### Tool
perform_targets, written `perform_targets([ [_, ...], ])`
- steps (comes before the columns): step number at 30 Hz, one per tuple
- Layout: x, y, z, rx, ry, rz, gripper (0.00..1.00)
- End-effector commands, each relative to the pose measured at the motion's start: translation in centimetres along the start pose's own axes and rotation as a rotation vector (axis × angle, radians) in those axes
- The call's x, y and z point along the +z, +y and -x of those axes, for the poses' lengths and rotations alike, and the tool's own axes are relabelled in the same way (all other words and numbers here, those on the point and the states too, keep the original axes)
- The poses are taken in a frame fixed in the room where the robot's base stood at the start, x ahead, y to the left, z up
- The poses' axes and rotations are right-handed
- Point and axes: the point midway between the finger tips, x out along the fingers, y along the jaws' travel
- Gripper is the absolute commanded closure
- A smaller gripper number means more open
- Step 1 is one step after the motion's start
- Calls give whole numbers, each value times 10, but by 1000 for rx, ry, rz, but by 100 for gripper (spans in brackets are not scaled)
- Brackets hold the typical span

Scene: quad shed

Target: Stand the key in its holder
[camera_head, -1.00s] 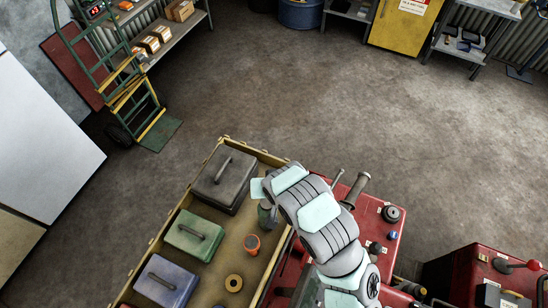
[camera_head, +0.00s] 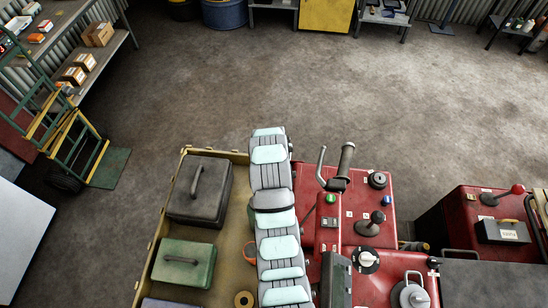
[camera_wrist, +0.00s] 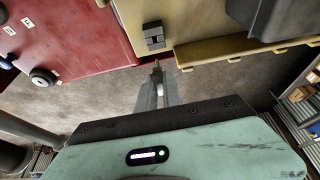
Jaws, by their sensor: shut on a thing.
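In the wrist view my gripper (camera_wrist: 159,92) is shut on a small, thin grey thing, which I take to be the key (camera_wrist: 157,66). It sticks out past the fingertips over the floor, and its shape is hard to make out. A small dark block with a notched face (camera_wrist: 153,37) sits on the yellow wall beyond the fingertips, apart from the held thing. I cannot tell whether this block is the holder. In the head view my arm hides the gripper and the held thing.
A red machine (camera_head: 327,234) with knobs and a handlebar (camera_head: 344,163) stands right of my arm. Open floor lies beyond.

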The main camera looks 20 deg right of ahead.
Motion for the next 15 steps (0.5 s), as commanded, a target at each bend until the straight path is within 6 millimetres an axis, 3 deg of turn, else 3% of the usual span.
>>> perform_targets([
  [15, 17, 0, -38, 0, -2, -1, 100],
])
